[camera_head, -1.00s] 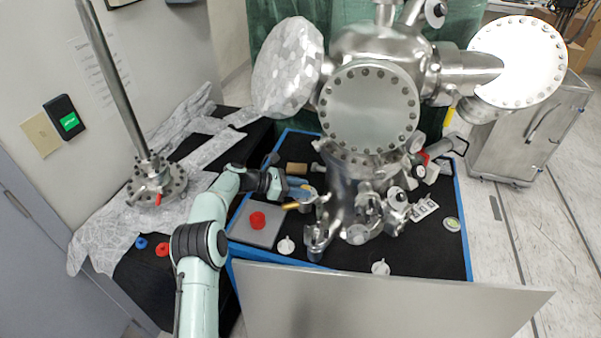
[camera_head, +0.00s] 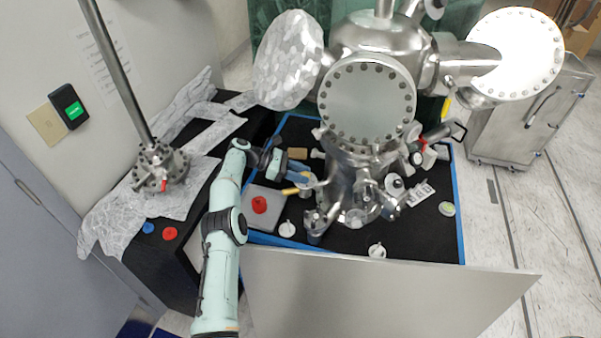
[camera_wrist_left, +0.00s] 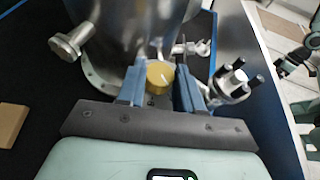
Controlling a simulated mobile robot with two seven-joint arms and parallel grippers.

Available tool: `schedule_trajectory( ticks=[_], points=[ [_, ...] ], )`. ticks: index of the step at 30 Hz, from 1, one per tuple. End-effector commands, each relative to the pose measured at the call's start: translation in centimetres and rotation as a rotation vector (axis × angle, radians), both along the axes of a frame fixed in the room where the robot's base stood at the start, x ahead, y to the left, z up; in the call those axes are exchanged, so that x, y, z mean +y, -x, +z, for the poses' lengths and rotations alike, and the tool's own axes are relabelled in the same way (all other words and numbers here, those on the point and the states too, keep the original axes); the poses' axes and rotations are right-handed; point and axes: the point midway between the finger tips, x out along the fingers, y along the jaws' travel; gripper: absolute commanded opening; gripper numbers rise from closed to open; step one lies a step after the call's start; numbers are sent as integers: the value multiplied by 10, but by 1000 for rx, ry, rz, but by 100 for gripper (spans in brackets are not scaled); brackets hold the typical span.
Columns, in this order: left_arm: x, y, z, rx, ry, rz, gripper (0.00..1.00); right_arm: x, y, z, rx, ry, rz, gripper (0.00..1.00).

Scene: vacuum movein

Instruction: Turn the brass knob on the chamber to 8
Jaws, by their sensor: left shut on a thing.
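The steel chamber (camera_head: 367,100) stands on a black-topped table. The brass knob (camera_wrist_left: 160,77) is low on the chamber in the left wrist view, with a pale line on its face. My left gripper (camera_wrist_left: 159,90) has its two blue fingers on either side of the knob and is shut on it. In the head view my left gripper (camera_head: 307,176) reaches in from the left against the chamber's lower side. Numbers on the dial are too small to read. Part of my right arm (camera_wrist_left: 300,55) shows at the right of the wrist view; its fingers are unclear.
A grey box (camera_head: 262,207) with a red cap lies left of the chamber. White fittings (camera_head: 377,251) sit near the table's front edge. A steel panel (camera_head: 390,290) stands in front. A steel cart (camera_head: 530,110) is at the right.

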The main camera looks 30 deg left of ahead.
Motion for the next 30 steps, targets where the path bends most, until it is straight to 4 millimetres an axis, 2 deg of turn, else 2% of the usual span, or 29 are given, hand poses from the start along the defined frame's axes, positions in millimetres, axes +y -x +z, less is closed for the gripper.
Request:
schedule_trajectory(
  ticks=[17,18,20,30],
  points=[
    [0,0,1,-2,1,-8,5,0,-2,1,-2,0,0,84],
    [0,0,1,-2,1,-8,45,0,-2,1,-2,0,0,84],
    [0,0,1,-2,1,-8,61,0,-2,1,-2,0,0,84],
    [0,0,1,0,1,-9,61,0,-2,1,-2,0,0,84]
  ],
)
